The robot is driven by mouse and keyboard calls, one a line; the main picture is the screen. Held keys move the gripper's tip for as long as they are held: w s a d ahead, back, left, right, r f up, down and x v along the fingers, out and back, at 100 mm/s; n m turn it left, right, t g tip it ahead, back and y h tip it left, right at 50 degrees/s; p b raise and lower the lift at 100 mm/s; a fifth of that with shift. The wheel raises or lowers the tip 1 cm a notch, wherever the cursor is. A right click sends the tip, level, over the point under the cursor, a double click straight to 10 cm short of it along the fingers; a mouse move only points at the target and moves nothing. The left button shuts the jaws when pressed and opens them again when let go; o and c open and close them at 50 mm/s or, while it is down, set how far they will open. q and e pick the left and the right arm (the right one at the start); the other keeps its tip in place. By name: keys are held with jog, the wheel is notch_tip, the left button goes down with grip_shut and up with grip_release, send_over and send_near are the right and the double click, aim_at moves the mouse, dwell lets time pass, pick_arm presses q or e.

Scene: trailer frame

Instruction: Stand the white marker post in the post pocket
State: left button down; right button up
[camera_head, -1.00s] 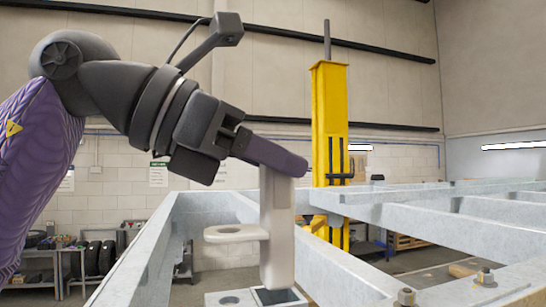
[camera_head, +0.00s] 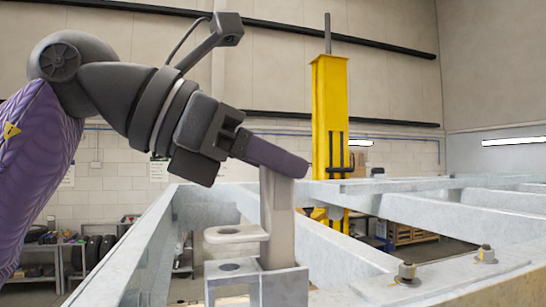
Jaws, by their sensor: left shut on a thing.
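The white marker post (camera_head: 279,225) stands roughly upright at the middle of the view, with a flat ringed tab (camera_head: 235,233) on its left side. My left gripper (camera_head: 285,165) is shut on the post's top end. The post pocket (camera_head: 285,288) is a grey metal socket on the frame, with a holed plate (camera_head: 231,268) at its left. The post's lower end goes down behind the pocket's rim and is hidden. The tab hangs above the holed plate with a visible gap. My right gripper is out of view.
Galvanized frame beams (camera_head: 455,215) run behind and to the right of the pocket. Bolts (camera_head: 407,272) stick up from a plate at right. A yellow column (camera_head: 329,115) stands behind. Tyres and shelves are at far left.

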pick_arm(q)
jog(key=shift+f+b, duration=0.8)
jog(key=shift+f, duration=0.25)
jog(key=shift+c, duration=1.3)
grip_release()
jog(key=v, duration=1)
jog(key=shift+b, duration=0.45)
